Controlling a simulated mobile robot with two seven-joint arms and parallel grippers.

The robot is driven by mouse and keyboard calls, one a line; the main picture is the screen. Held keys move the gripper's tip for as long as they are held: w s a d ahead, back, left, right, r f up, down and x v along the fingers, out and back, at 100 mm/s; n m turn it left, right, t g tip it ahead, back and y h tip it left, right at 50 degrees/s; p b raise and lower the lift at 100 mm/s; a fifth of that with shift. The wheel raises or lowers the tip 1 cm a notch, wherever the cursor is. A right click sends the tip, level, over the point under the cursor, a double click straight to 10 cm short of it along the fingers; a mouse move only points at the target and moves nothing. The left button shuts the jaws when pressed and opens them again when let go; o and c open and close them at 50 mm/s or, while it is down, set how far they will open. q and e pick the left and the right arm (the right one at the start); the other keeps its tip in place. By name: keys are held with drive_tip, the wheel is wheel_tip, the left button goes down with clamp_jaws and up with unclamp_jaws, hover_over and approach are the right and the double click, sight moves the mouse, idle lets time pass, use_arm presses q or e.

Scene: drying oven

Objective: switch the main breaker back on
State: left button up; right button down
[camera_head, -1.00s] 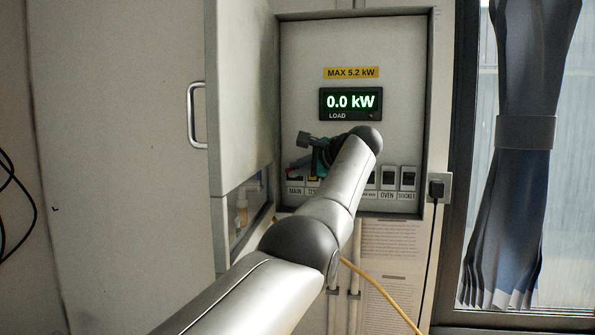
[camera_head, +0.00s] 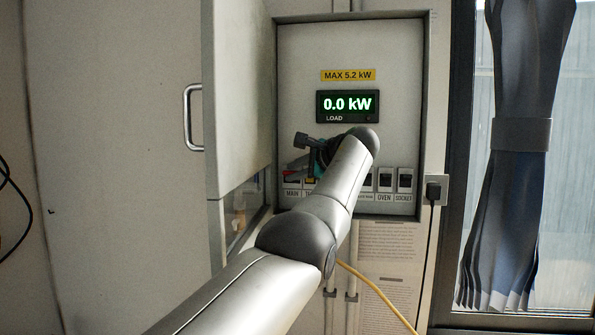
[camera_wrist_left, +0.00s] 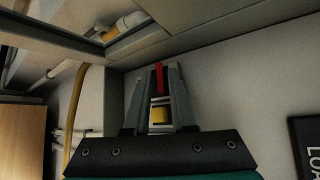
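The main breaker (camera_head: 291,180) is at the left end of the switch row, above the MAIN label, and my gripper partly hides it. My left gripper (camera_head: 297,166) is in front of that end of the row. In the left wrist view its two fingers (camera_wrist_left: 160,90) stand apart with a gap between them. A red piece (camera_wrist_left: 160,76) shows at the gap, with a yellow piece (camera_wrist_left: 160,115) nearer the palm. I cannot tell whether the fingers touch the red piece. The load display (camera_head: 347,106) reads 0.0 kW. My right gripper is out of view.
The cabinet door (camera_head: 238,100) stands open left of the recessed panel. The OVEN (camera_head: 385,180) and SOCKET (camera_head: 405,180) switches are at the right end of the row. My left arm hides the middle switches.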

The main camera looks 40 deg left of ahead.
use_arm(q)
drive_tip(key=shift+d, duration=0.15)
drive_tip(key=shift+d+r+b, duration=0.1)
drive_tip(key=shift+d+b, duration=0.15)
drive_tip(key=shift+b, duration=0.15)
drive_tip(key=b+v, duration=0.4)
drive_tip(key=v, duration=1)
drive_tip(key=shift+d, duration=0.2)
drive_tip(key=shift+s+r, duration=0.1)
drive_tip(key=shift+s, duration=0.05)
